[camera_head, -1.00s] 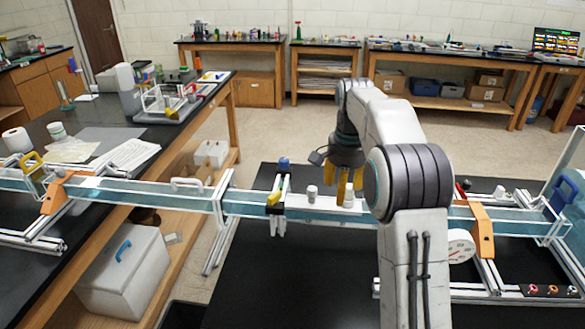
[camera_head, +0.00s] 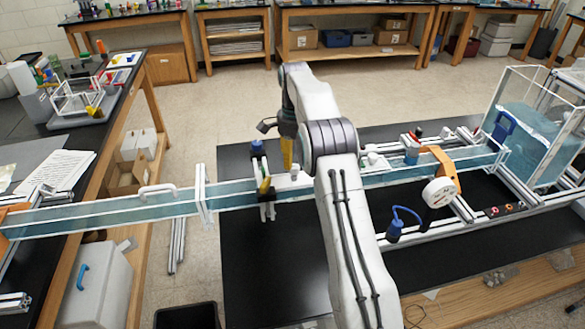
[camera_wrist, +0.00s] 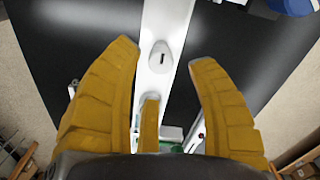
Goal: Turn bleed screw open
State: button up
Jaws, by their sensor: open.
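A white rounded fitting with a dark slot, which looks like the bleed screw (camera_wrist: 160,57), stands on a white rail in the wrist view. My gripper (camera_wrist: 165,60) is open, with its yellow fingers spread to both sides of the fitting and apart from it. Nothing is held. A third yellow finger piece shows lower in the middle. In the head view my gripper (camera_head: 288,162) points down over the clear channel (camera_head: 235,196), near a small white cap (camera_head: 294,173). My arm hides part of the channel there.
A black and yellow clamp (camera_head: 266,190) and a blue knob (camera_head: 257,148) stand left of my gripper. A round white gauge (camera_head: 438,192), an orange bracket (camera_head: 446,165) and a water tank (camera_head: 535,130) are to the right. The black tabletop (camera_head: 262,270) in front is clear.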

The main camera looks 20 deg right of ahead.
aim_at(294, 166)
jog(key=shift+f, duration=2.25)
grip_shut()
